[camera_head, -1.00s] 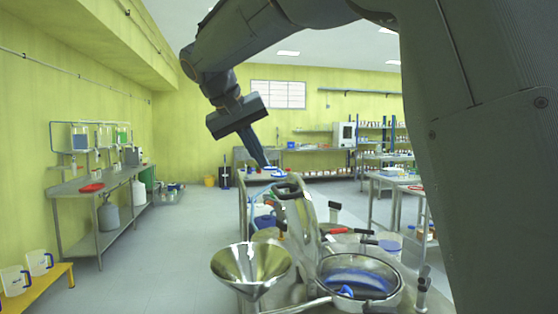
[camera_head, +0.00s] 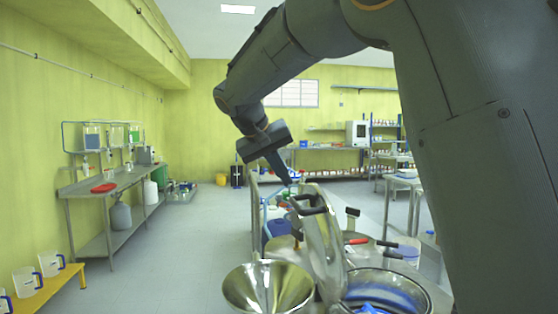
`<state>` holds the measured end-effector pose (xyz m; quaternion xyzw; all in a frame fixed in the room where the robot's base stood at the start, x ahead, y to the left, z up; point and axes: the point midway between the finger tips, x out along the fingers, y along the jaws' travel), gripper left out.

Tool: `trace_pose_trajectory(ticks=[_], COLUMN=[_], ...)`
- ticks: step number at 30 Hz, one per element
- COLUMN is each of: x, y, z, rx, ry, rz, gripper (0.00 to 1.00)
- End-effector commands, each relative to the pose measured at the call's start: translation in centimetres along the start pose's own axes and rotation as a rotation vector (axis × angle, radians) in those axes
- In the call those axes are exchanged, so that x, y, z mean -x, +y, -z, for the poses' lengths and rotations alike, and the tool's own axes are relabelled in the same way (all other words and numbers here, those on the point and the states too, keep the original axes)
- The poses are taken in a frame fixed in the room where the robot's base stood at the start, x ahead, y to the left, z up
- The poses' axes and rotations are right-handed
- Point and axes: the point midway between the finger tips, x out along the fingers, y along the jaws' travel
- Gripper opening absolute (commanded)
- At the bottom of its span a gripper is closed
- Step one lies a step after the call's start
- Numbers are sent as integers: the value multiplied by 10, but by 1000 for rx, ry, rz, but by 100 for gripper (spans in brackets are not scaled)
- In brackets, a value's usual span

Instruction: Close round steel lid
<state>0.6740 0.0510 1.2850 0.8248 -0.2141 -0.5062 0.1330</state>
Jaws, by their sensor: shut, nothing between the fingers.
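The round steel lid (camera_head: 322,248) stands raised, nearly edge-on, in the lower middle of the head view. It has a black handle (camera_head: 309,205) near its top. The open round steel vessel (camera_head: 428,294) is to the right of the lid, with blue showing inside; its lower part is cut off by the frame. My gripper (camera_head: 287,180) is shut and empty, its fingers pointing down and right. Its tip appears just above and left of the lid's handle. I cannot tell whether they touch.
A steel funnel (camera_head: 268,288) stands left of the lid. Behind the vessel are red- and black-handled valves (camera_head: 358,241). A steel bench (camera_head: 110,190) with a red tray lies along the left wall. The floor (camera_head: 185,250) between is clear.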

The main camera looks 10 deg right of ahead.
Motion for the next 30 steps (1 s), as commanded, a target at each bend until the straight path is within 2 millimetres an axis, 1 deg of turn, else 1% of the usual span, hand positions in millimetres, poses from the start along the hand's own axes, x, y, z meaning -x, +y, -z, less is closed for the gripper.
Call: trace_pose_trajectory(ticks=[1,4,6,9,13,26,30], x=[-11,-29,-30,-35,-40,-42,-41], y=[2,3,17,28,36,39,38], z=[0,0,2,2,2,2,6], rx=[0,0,-4,-4,-3,-2,-2], ry=[-4,-4,-1,-3,-2,-1,0], rz=[-3,-3,-3,-3,-3,-1,15], gripper=[0,0,0,0,0,0,0])
